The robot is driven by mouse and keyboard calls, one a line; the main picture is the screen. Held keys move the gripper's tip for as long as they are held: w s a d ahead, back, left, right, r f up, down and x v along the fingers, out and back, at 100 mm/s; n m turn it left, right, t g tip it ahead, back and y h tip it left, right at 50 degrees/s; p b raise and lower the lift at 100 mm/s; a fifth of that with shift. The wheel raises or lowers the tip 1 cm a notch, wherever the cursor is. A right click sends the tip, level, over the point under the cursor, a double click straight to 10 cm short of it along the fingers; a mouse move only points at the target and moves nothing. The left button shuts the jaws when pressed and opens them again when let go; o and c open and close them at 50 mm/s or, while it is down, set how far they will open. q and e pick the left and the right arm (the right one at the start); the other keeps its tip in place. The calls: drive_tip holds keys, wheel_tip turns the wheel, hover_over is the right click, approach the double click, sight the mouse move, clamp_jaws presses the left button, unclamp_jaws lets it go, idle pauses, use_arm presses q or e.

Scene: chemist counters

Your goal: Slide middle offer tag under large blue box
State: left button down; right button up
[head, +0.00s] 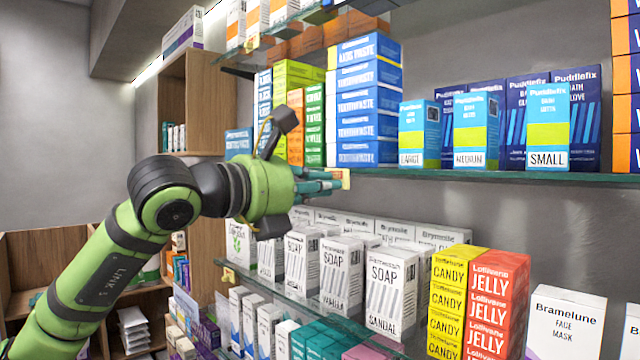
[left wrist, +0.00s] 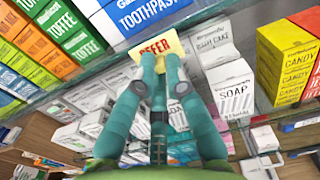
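The middle offer tag (head: 345,178), small and yellow, is at the front edge of the middle glass shelf, just beyond my left fingertips. In the left wrist view the yellow and white tag (left wrist: 158,46) shows red lettering, partly covered by my fingertips. My left gripper (head: 335,180) reaches the shelf edge with its teal fingertips at the tag. In the wrist view the fingers (left wrist: 160,68) converge with a small gap; I cannot tell whether they pinch it. The blue box labelled LARGE (head: 419,145) stands upright to the right of the tag. My right gripper is not in view.
MEDIUM (head: 475,130) and SMALL (head: 547,130) boxes stand right of the LARGE box. Stacked blue toothpaste boxes (head: 365,105) stand behind the tag. Other yellow tags are on the upper (head: 252,45) and lower (head: 228,275) shelves. Soap boxes (head: 390,290) fill the shelf below.

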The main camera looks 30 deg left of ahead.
use_arm(q)
drive_tip(key=s+d+b, duration=0.3)
drive_tip(key=d+b, duration=0.1)
drive_tip(key=d, duration=0.6)
drive_tip(key=shift+s+d+r, duration=0.2)
drive_tip(key=shift+s, duration=0.15)
drive_tip(key=c, duration=1.3)
unclamp_jaws()
drive_tip(key=shift+d, duration=0.1)
drive_tip(key=shift+f, duration=0.1)
drive_tip(key=v, duration=1.2)
drive_tip(key=shift+b, duration=0.3)
